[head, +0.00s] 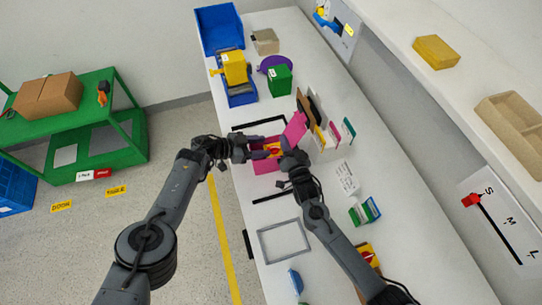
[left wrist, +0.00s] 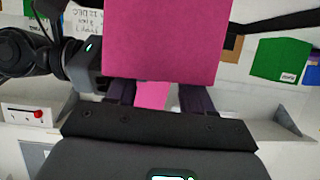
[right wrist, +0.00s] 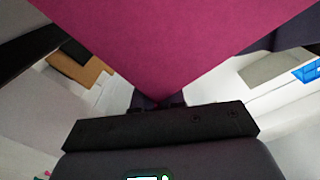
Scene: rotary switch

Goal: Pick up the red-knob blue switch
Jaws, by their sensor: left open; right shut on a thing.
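A pink box (head: 264,167) with a raised lid (head: 295,128) stands near the table's left edge in the head view. Red and yellow contents (head: 272,150) show inside it. Its pink side fills the upper middle of the left wrist view (left wrist: 165,40) and right wrist view (right wrist: 170,45). My left gripper (head: 254,148) is open at the box's left side. My right gripper (head: 288,152) is shut on the pink box at its right side; its fingertips are mostly hidden. A small blue object (head: 296,281) lies near the front; I cannot make out a red knob on it.
A yellow object with a red knob (head: 368,256) sits near my right forearm. A grey frame (head: 284,241) lies in front of the box. Green (head: 280,80) and yellow (head: 234,67) items and a blue bin (head: 218,28) stand farther back. A shelf overhangs the right.

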